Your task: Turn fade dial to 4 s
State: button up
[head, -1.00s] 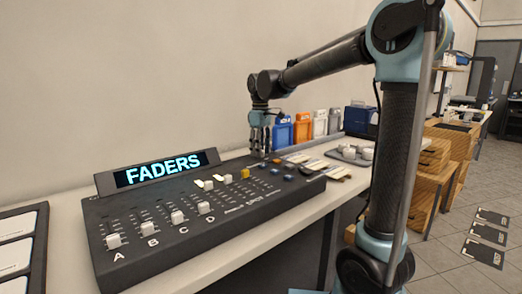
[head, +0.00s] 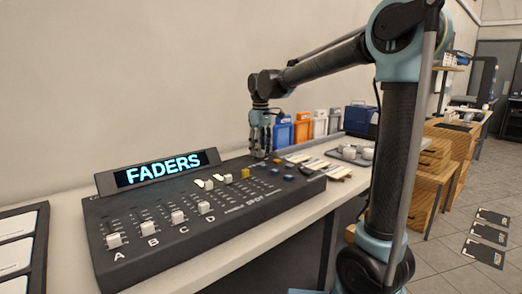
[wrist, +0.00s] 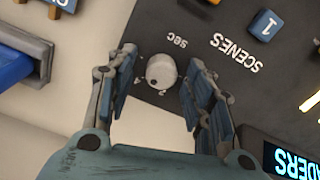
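The fade dial (wrist: 161,71) is a small round white knob on the dark console (wrist: 240,90), with the label "SEC" beside it in the wrist view. Its pointer setting is too small to read. My gripper (wrist: 163,82) has its two blue-padded fingers apart, one on each side of the dial, with a visible gap on both sides. In the head view my gripper (head: 259,148) points down at the far back edge of the console (head: 240,215), and its fingers hide the dial there.
A display reading "FADERS" (head: 165,170) stands at the console's back left. Faders (head: 177,217) line its front. Blue and orange cases (head: 302,130) stand behind my gripper. A tray with white knobs (head: 350,152) lies to the right. A blue button (wrist: 264,25) is near the dial.

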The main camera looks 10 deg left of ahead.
notch_tip(320, 180, up, 12)
dwell(0.7)
